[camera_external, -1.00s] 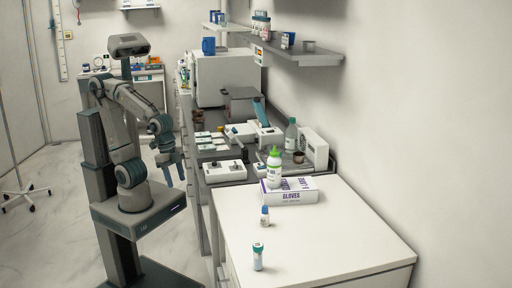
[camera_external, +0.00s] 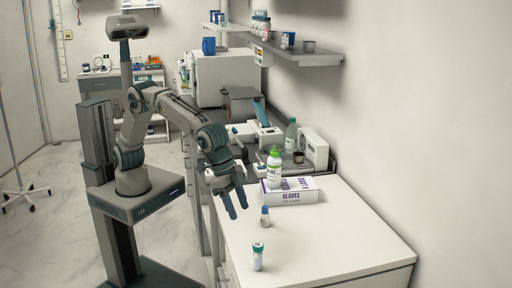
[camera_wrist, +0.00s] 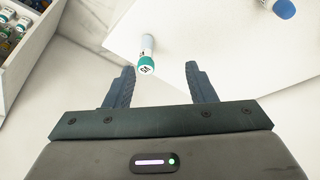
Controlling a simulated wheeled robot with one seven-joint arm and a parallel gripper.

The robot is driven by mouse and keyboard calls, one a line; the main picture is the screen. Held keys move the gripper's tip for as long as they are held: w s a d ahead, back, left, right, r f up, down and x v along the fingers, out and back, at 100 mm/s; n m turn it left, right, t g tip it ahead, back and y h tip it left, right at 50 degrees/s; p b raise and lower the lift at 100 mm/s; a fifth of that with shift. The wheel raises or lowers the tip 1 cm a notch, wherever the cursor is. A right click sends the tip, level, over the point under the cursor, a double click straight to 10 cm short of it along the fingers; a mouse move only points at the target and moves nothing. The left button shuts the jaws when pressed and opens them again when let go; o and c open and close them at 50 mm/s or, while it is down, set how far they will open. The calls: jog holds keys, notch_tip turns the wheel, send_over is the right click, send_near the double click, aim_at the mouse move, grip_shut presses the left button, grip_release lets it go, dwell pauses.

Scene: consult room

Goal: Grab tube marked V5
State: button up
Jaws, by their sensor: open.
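A small white tube with a teal-green cap (camera_external: 258,257) stands upright near the front end of the white counter. In the wrist view the tube (camera_wrist: 147,52) shows cap nearest, with a short dark mark on the cap that I cannot read for certain. My gripper (camera_external: 237,207) is over the counter's left edge, pointing down, behind the tube. In the wrist view my gripper (camera_wrist: 160,68) is open and empty. The green cap shows between and just beyond its fingertips, apart from them.
A small bottle with a blue cap (camera_external: 265,217) stands behind the tube; its cap (camera_wrist: 284,8) shows in the wrist view. A gloves box (camera_external: 290,196) with a green-capped bottle (camera_external: 274,168) is farther back. An open container of vials (camera_wrist: 18,35) is at left. The counter front (camera_external: 330,250) is clear.

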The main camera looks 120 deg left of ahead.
aim_at(257, 254)
jog(key=w+d+f, duration=0.1)
jog(key=w+f, duration=0.1)
jog(key=f, duration=0.1)
jog(key=w+d+f+p, duration=0.1)
jog(key=w+f, duration=0.1)
jog(key=f, duration=0.1)
jog(key=w+d+f+p, duration=0.1)
jog(key=w+f, duration=0.1)
jog(key=f, duration=0.1)
jog(key=shift+w+d+f, duration=0.15)
jog(key=shift+w+d, duration=0.05)
jog(key=shift+w, duration=0.1)
jog(key=p+x, duration=0.1)
jog(key=x, duration=0.1)
jog(key=p+x, duration=0.1)
jog(key=x, duration=0.1)
jog(key=shift+w+a, duration=0.1)
jog(key=shift+a, duration=0.3)
jog(key=shift+w+f, duration=0.2)
jog(key=shift+f, duration=0.35)
jog(key=c, duration=1)
